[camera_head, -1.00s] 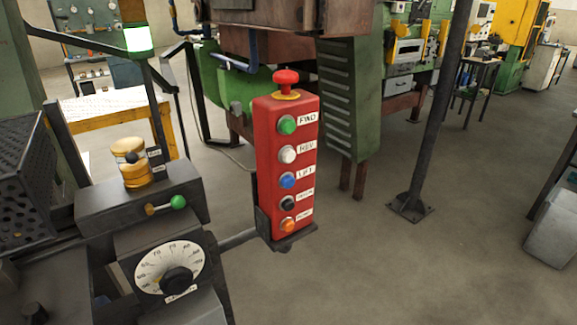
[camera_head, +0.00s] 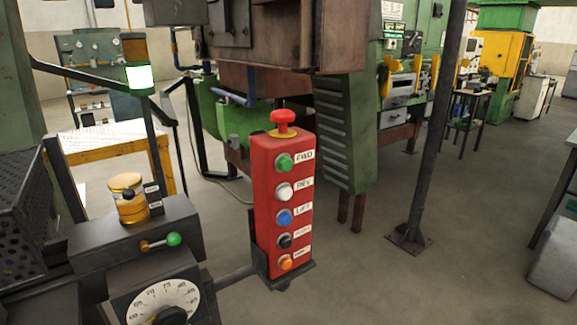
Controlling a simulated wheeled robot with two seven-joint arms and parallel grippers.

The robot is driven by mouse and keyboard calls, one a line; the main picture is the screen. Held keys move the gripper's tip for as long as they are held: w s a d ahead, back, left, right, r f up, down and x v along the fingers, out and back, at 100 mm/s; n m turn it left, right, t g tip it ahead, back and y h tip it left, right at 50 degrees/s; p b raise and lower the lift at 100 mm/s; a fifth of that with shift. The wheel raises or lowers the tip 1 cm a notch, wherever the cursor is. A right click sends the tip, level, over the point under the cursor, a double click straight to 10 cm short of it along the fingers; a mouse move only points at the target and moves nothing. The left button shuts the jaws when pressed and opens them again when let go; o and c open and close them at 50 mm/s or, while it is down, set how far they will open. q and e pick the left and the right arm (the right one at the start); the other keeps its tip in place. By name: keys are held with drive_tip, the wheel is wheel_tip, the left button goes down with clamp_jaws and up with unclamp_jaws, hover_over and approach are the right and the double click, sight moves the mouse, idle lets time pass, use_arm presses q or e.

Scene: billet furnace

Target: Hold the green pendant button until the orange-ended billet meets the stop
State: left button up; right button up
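The red pendant box (camera_head: 262,205) stands upright in the middle of the head view on a dark bracket. Its green button (camera_head: 284,162), labelled FWD, is the top one of the column. White, blue, black and orange buttons sit below it, and a red mushroom button (camera_head: 283,122) is on top. Nothing touches the green button. No billet and no stop can be made out. Neither of my grippers is in view.
A dark console at left carries a green-knobbed lever (camera_head: 173,239), an amber lamp (camera_head: 129,198) and a dial (camera_head: 163,303). A dark post (camera_head: 432,130) stands right of the pendant. Floor between pendant and post is clear.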

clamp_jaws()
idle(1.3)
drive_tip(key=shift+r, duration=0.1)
